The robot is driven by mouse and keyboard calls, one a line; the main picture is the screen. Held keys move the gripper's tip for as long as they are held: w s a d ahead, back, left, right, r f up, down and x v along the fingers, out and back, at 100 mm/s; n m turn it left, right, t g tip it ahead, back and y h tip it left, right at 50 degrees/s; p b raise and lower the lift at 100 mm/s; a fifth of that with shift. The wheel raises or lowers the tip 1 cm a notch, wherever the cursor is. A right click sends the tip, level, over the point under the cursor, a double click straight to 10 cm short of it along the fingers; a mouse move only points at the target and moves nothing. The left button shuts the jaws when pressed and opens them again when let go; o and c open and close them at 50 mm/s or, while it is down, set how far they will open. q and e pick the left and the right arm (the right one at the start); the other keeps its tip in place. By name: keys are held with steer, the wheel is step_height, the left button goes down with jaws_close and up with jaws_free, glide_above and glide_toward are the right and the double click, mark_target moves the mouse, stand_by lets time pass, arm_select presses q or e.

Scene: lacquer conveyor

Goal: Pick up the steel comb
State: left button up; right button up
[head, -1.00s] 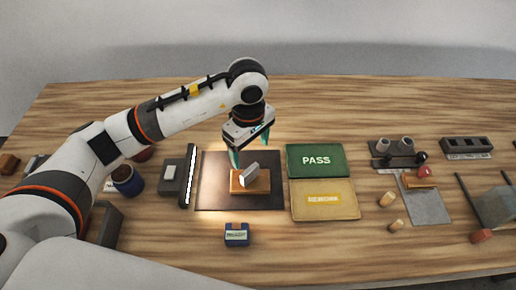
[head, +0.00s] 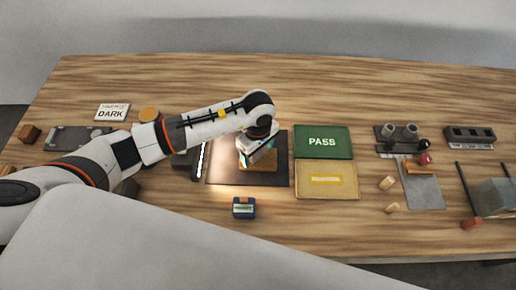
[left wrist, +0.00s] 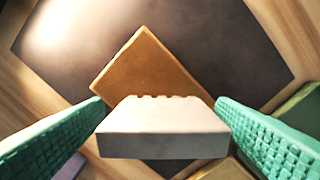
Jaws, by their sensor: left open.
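The steel comb (left wrist: 162,128) is a pale grey piece with small notches along its far edge, seen close up in the left wrist view. It is at an orange-brown wooden block (left wrist: 150,72), which also shows in the head view (head: 262,166) on the dark mat. My left gripper (left wrist: 160,112) is open, with one teal finger on each side of the comb; gaps show between the fingers and the comb. In the head view my left gripper (head: 258,154) is low over the block and mostly hides the comb. My right gripper is not in view.
The dark mat (head: 222,172) has a lit bar (head: 200,160) at its left. A green PASS pad (head: 323,142) and a yellow pad (head: 326,192) lie to the right. The table behind the mat is clear.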

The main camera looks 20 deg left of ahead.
arm_select(q)
steer(key=shift+w+f, duration=0.1)
steer(key=shift+f, duration=0.15)
steer(key=c, duration=1.1)
steer(key=shift+r, duration=0.1)
steer(key=shift+c, duration=0.2)
